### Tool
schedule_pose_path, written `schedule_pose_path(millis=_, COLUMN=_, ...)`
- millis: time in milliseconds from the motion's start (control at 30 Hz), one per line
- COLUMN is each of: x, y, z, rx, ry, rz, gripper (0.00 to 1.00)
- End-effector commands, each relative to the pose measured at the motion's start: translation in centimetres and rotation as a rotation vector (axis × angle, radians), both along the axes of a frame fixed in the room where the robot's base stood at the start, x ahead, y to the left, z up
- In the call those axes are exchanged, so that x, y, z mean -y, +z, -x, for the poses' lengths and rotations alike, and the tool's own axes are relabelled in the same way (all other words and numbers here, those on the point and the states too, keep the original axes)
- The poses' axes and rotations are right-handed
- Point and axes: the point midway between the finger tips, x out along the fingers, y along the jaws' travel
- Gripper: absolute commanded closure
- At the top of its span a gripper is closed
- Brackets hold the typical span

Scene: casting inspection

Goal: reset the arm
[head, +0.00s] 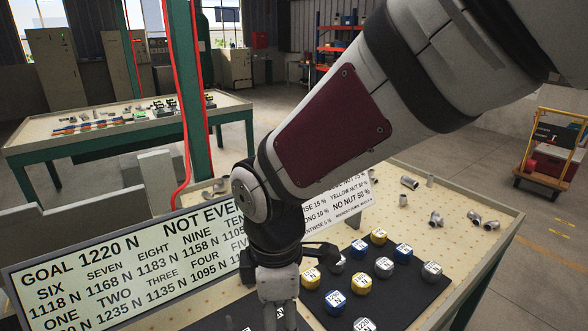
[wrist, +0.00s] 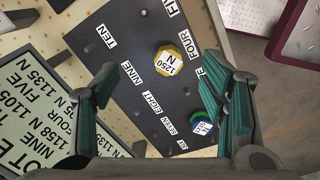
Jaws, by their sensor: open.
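My arm comes in from the top right in the head view, and my gripper (head: 279,288) hangs over the table's left part, near the black mat (head: 400,308). In the wrist view my gripper (wrist: 160,92) has its green-padded fingers spread wide with nothing between them gripped. Beyond the fingers lies a dark board (wrist: 118,62) with number-word labels. A yellow-sided nut (wrist: 168,62) marked 1250 N sits on it, apart from the fingers. A blue and green nut (wrist: 201,123) is partly hidden near the right finger.
A sign (head: 85,252) reading GOAL 1220 N stands at the front left. Metal fittings (head: 410,182) lie at the table's back. Another table (head: 120,118) and a cart (head: 550,150) stand behind.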

Motion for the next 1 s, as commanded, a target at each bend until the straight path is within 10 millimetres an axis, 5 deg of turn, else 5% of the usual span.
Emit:
schedule_pose_path(millis=267, x=10.8, y=6.9, z=0.3, rx=0.156, ry=-0.659, rz=-0.076, gripper=0.34)
schedule_pose_path(millis=500, x=18.1, y=10.6, z=4.1, rx=0.245, ry=-1.215, rz=-0.221, gripper=0.34)
schedule_pose_path(millis=700, x=21.4, y=11.7, z=7.1, rx=0.275, ry=-1.545, rz=-0.346, gripper=0.34)
schedule_pose_path(millis=1000, x=22.3, y=11.9, z=8.4, rx=0.277, ry=-1.673, rz=-0.402, gripper=0.34)
